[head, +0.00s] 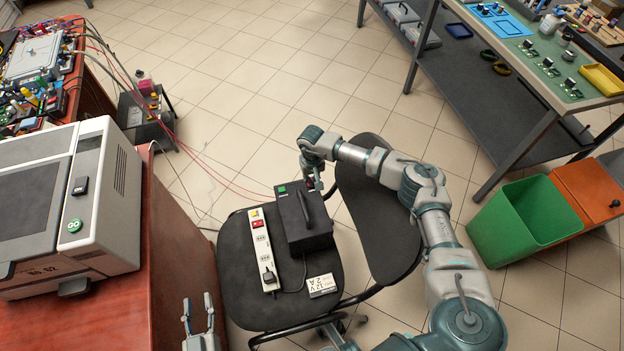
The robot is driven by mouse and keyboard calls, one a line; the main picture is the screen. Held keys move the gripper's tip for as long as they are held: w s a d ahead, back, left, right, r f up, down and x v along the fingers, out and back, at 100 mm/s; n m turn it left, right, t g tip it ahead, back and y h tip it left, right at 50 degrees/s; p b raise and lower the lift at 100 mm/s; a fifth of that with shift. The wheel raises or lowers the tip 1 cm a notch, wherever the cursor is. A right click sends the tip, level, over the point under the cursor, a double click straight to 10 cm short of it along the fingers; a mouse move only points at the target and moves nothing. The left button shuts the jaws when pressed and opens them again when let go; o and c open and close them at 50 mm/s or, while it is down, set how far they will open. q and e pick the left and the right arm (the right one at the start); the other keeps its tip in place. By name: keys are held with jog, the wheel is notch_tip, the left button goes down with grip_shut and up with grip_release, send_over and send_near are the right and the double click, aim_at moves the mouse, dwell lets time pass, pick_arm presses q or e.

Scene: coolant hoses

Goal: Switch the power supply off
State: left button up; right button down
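The power supply (303,225) is a black box with a carry handle, standing on the seat of a black chair. A small green part (282,189) shows at its far left corner. My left gripper (198,312) is open and empty at the bottom, between the red-brown desk and the chair.
A white power strip (262,250) with a red switch (257,224) and a black plug lies left of the box. The chair backrest (378,225) stands beside my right arm. A white machine (85,205) sits on the desk. A green bin (525,220) stands at right.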

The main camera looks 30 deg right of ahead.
pick_arm(q)
jog(key=shift+d+f, duration=0.15)
jog(key=shift+d, duration=0.05)
pick_arm(e)
jog(key=shift+s+a+f, duration=0.3)
jog(key=shift+s+f, duration=0.05)
jog(key=shift+f, duration=0.3)
jog(key=shift+w+d, duration=0.1)
jog(key=shift+d, duration=0.1)
jog(key=shift+w+r+b, duration=0.1)
jog(key=shift+w+b, duration=0.4)
jog(key=shift+b, duration=0.15)
jog(key=shift+w+r, duration=0.1)
jog(key=shift+w, duration=0.2)
pick_arm(q)
notch_tip(320, 180, down, 2)
jog(key=shift+s+f, duration=0.15)
pick_arm(e)
jog(key=shift+d+r, duration=0.1)
jog(key=shift+d, duration=0.05)
jog(key=shift+w+r, duration=0.1)
jog(key=shift+r, duration=0.3)
notch_tip(320, 180, up, 11)
jog(key=shift+d, duration=0.2)
